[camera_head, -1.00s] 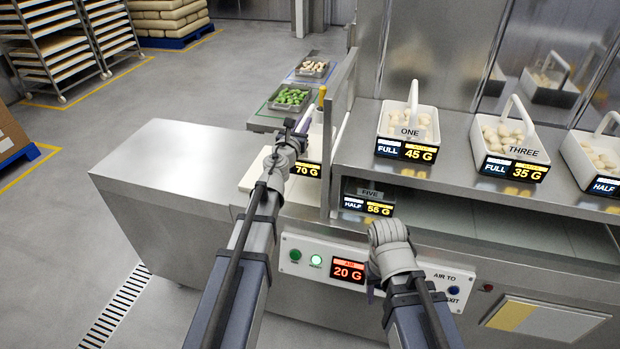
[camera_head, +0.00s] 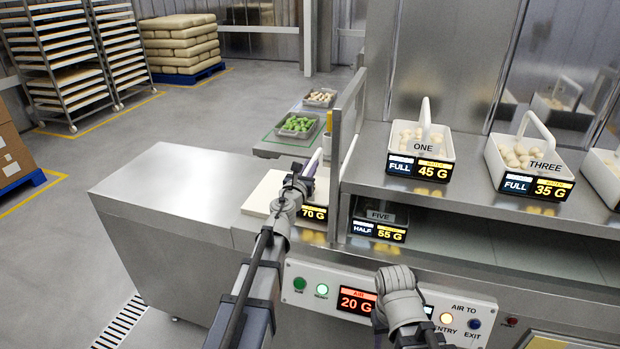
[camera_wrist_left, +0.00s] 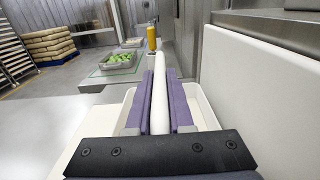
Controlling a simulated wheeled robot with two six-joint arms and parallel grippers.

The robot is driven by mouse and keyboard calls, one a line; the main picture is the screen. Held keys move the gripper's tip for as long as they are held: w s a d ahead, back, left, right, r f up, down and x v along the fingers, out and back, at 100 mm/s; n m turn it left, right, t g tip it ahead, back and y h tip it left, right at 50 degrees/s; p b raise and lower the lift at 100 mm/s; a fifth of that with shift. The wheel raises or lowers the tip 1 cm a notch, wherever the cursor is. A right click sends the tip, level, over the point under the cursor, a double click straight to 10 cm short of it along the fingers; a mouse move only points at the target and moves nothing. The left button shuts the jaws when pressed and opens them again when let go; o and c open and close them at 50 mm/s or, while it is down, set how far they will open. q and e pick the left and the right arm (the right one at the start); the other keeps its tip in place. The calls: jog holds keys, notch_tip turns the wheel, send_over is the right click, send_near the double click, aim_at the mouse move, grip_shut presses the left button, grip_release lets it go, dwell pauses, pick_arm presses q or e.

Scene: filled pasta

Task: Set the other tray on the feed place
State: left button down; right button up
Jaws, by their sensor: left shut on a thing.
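My left gripper (camera_head: 309,168) is over the white board (camera_head: 262,190) behind the 70 G display. In the left wrist view its purple fingers (camera_wrist_left: 159,105) are shut on the upright white handle (camera_wrist_left: 159,90) of a white basket (camera_wrist_left: 205,112). The fingers hide much of the basket's inside. Farther back, a grey tray of green pasta (camera_head: 297,125) stands on a green-outlined surface (camera_head: 272,143). A grey tray of pale pasta (camera_head: 320,97) stands behind it. My right gripper is at the front panel; its wrist shows and its fingertips are hidden.
White handled baskets ONE (camera_head: 420,145) and THREE (camera_head: 528,160) stand on the steel shelf at right. Compartment FIVE (camera_head: 378,218) is below. A upright panel (camera_head: 350,125) stands close right of my left gripper. The steel counter (camera_head: 165,190) at left is bare.

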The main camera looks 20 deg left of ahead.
pick_arm(q)
jog(key=shift+f+b, duration=0.4)
jog(key=shift+f, duration=0.5)
pick_arm(e)
jog(key=shift+f, duration=0.9)
pick_arm(q)
jog(key=shift+f, duration=0.15)
jog(key=c, duration=0.8)
grip_release()
pick_arm(e)
jog(key=shift+f, duration=0.1)
pick_arm(q)
jog(key=s, duration=1.2)
jog(key=shift+a, duration=0.2)
